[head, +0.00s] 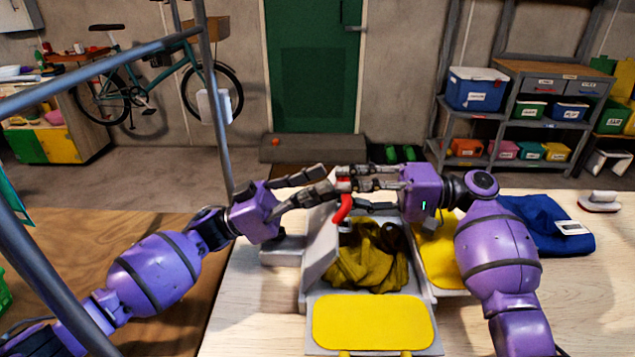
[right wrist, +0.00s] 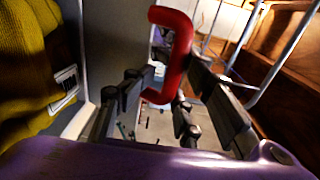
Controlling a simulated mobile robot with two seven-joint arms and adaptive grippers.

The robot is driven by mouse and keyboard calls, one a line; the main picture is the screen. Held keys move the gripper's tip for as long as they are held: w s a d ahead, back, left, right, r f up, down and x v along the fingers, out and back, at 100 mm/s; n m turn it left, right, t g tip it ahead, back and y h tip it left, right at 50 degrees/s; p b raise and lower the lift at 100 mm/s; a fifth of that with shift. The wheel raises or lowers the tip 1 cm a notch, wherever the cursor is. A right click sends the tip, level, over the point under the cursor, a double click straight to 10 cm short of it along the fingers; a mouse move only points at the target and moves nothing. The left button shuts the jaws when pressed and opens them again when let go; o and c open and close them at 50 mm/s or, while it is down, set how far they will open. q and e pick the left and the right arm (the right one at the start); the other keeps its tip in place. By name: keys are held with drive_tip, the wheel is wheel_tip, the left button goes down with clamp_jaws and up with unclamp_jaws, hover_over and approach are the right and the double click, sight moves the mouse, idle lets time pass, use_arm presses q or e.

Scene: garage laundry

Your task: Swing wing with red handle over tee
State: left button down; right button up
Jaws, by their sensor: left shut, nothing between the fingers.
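The grey folding board lies on the table, its left wing (head: 321,245) raised and tilted up. The red handle (head: 342,211) is at that wing's upper edge; it also shows in the right wrist view (right wrist: 178,62). The crumpled yellow tee (head: 365,262) lies on the board's middle, right of the raised wing; its edge shows in the right wrist view (right wrist: 25,65). My right gripper (head: 350,193) is at the handle, fingers apart on either side of it; contact is unclear. My left gripper (head: 328,178) is shut and empty, close to the right gripper's fingertips.
The board's front flap (head: 372,322) and right wing (head: 437,250) lie flat with yellow pads. A blue folded cloth (head: 545,222) and an iron (head: 600,201) are on the table at right. A grey metal frame (head: 215,100) stands at the left. Shelves (head: 520,105) stand behind.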

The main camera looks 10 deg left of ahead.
use_arm(q)
drive_tip(key=shift+w+r, duration=0.1)
drive_tip(key=shift+r, duration=0.25)
use_arm(e)
drive_tip(key=shift+d+f, duration=0.1)
drive_tip(key=shift+f, duration=0.3)
